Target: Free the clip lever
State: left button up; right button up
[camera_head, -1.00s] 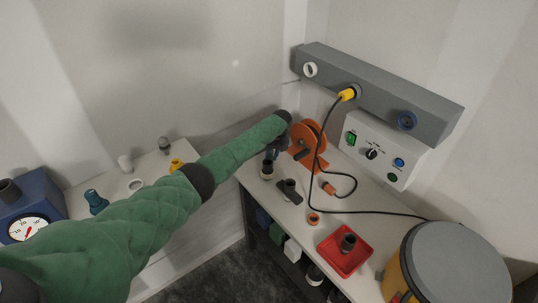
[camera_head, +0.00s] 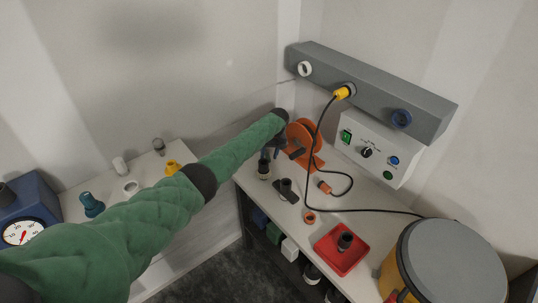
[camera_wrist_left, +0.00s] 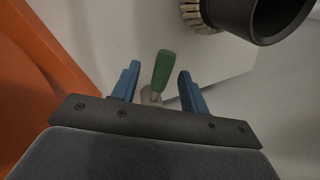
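A green handle (camera_wrist_left: 164,70) on a pale metal base (camera_wrist_left: 150,96) shows in the left wrist view; it looks like the clip lever, but I cannot be sure. My left gripper (camera_wrist_left: 159,78) is open, with one blue finger on each side of the green handle and visible gaps to it. In the head view my left arm reaches across to the orange reel (camera_head: 305,132) at the back of the bench, and the dark gripper is beside it. The lever cannot be made out there. My right gripper is out of view.
A black round brush (camera_wrist_left: 252,14) is close at the upper right of the wrist view. The bench (camera_head: 300,222) holds a dark fitting (camera_head: 287,188), a black cable (camera_head: 385,212) and a red tray (camera_head: 335,262). A yellow drum (camera_head: 398,275) stands at the right.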

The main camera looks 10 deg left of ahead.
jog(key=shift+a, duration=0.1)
pick_arm(q)
jog(key=shift+r, duration=0.4)
notch_tip(320, 180, up, 7)
jog(key=d+b, duration=0.1)
jog(key=b, duration=0.1)
jog(key=shift+w+d, duration=0.15)
jog(key=shift+w, duration=0.15)
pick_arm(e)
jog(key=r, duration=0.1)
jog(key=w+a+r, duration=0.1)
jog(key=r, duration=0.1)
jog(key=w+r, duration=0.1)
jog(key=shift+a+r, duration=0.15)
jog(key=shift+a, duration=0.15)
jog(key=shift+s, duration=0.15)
